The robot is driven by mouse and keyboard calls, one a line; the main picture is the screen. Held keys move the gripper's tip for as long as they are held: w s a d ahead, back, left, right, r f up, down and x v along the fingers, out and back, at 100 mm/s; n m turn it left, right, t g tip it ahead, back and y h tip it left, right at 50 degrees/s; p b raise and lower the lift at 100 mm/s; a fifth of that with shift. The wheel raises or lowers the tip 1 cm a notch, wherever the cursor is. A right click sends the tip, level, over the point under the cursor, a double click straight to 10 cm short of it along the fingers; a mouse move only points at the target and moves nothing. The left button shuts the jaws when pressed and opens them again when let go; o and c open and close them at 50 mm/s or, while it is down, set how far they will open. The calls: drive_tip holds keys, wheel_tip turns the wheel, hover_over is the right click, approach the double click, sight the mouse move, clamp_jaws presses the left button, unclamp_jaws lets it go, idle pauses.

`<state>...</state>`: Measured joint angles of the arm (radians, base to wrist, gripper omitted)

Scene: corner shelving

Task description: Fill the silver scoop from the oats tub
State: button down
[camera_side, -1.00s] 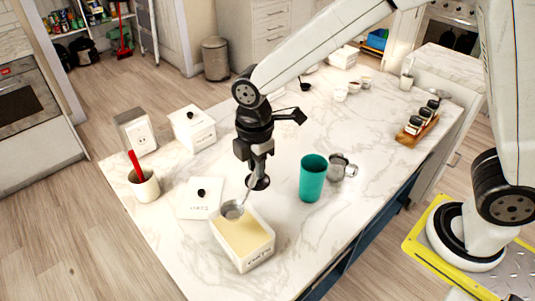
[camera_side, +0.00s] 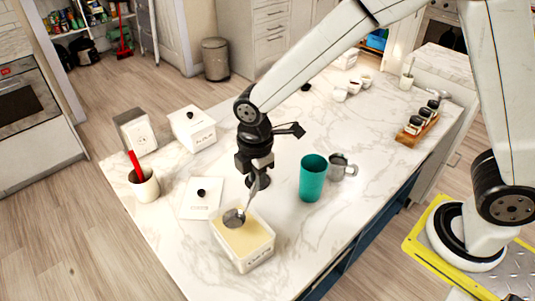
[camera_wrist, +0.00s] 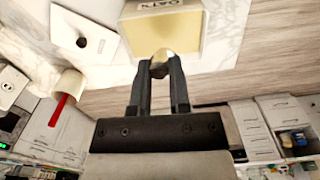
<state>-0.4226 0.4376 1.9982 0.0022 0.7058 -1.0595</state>
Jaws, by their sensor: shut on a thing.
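The silver scoop (camera_side: 234,218) has its bowl at the back left of the open oats tub (camera_side: 258,258), at the pale oats surface. I cannot tell how deep it sits or whether it holds oats. Its handle slants up to my gripper (camera_side: 259,184), which is shut on it above the tub's back edge. In the wrist view my gripper (camera_wrist: 160,66) points at the tub (camera_wrist: 163,5), and the scoop (camera_wrist: 159,68) shows only partly between the fingers. A white lid (camera_side: 199,205) with a black knob lies flat behind the tub.
A teal cup (camera_side: 313,178) and a metal jug (camera_side: 339,168) stand to the right. A crock with a red utensil (camera_side: 146,187) and a closed white canister (camera_side: 193,131) stand to the left. A spice rack (camera_side: 416,129) is farther right. The marble in front of the cup is clear.

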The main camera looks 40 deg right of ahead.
drive_tip(key=shift+f, duration=4.1)
